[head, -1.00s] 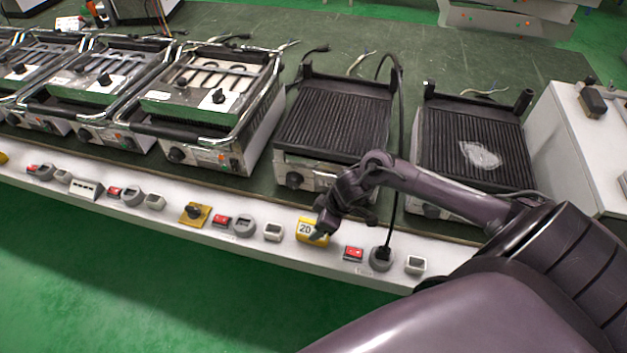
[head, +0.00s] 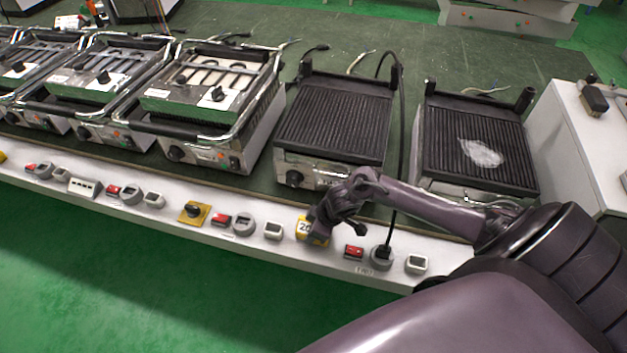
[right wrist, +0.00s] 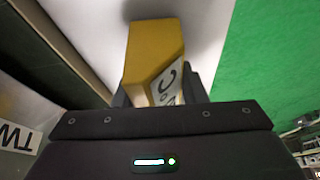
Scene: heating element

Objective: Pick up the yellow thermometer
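The yellow thermometer (head: 303,228), with a white numbered face, is on the white front strip of the bench. My right gripper (head: 318,232) is down at it and hides part of it, with yellow showing on both sides. In the right wrist view the thermometer (right wrist: 150,50) stands between the two dark fingers (right wrist: 158,98), which lie close along its sides. Whether they press on it cannot be told. My left gripper is not in view.
A red switch (head: 354,251) and a round grey socket (head: 381,257) with a black plug and cable are right of the thermometer.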

